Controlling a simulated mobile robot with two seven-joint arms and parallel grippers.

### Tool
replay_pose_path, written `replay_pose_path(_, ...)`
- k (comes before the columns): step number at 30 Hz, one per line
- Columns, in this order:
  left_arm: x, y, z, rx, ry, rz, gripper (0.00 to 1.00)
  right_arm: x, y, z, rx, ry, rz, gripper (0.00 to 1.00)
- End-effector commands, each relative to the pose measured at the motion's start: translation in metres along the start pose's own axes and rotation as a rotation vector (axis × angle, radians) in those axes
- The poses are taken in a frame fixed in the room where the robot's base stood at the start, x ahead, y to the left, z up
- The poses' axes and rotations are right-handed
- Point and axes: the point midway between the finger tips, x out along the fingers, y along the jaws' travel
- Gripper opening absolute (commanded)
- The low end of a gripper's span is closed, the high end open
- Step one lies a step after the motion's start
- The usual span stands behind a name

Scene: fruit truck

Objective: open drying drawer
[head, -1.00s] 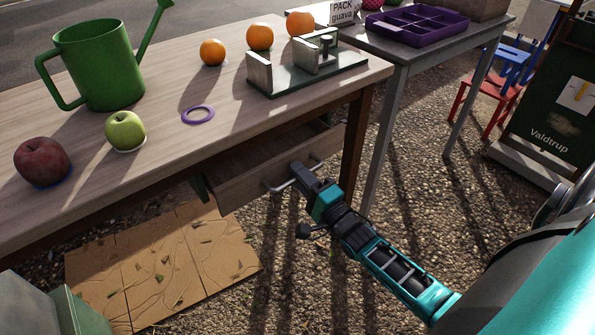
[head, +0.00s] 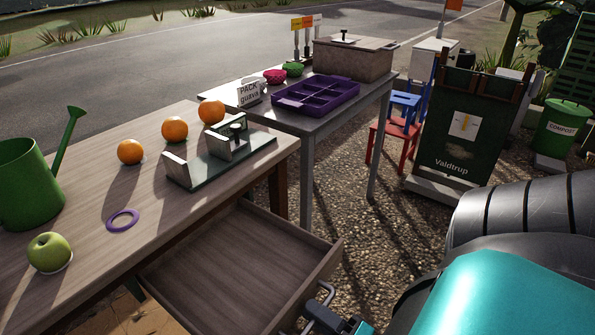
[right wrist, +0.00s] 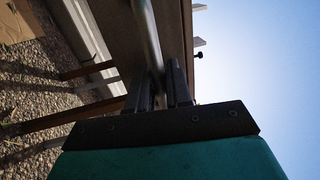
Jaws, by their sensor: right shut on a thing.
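The drying drawer (head: 235,272) under the wooden table is pulled well out, and its inside looks empty. Its metal bar handle (head: 318,306) is on the front panel, at the bottom of the head view. My right gripper (head: 322,314) is at that handle. In the right wrist view the handle (right wrist: 148,38) runs between the two fingers of my right gripper (right wrist: 161,82), which are shut on it. My left gripper is not in view.
On the wooden table (head: 85,268) are a green watering can (head: 28,190), a green apple (head: 49,252), a purple ring (head: 122,220), several oranges (head: 174,129) and a metal stand (head: 225,150). A grey table (head: 300,122) with a purple tray (head: 318,96) stands behind.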

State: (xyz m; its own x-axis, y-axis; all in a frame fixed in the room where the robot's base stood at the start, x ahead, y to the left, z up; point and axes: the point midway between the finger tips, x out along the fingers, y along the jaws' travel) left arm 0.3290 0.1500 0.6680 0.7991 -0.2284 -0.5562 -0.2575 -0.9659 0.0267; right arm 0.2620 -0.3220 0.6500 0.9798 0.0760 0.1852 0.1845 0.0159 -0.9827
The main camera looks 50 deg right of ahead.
Motion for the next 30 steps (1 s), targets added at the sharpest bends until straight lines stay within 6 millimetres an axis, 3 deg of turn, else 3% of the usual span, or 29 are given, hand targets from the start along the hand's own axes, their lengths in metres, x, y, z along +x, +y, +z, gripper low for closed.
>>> replay_pose_path(15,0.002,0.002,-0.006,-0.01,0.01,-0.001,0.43,-0.009,-0.002,0.0,-0.001,-0.001,-0.002,0.0)
replay_pose_path(16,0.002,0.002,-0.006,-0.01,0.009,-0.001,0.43,-0.009,-0.002,0.0,-0.001,-0.001,-0.002,0.22)
replay_pose_path(20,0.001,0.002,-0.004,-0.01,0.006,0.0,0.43,-0.009,-0.002,0.0,0.0,-0.001,-0.002,0.34)
replay_pose_path(30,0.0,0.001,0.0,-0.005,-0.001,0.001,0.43,-0.016,-0.001,0.0,0.0,-0.001,0.001,0.34)
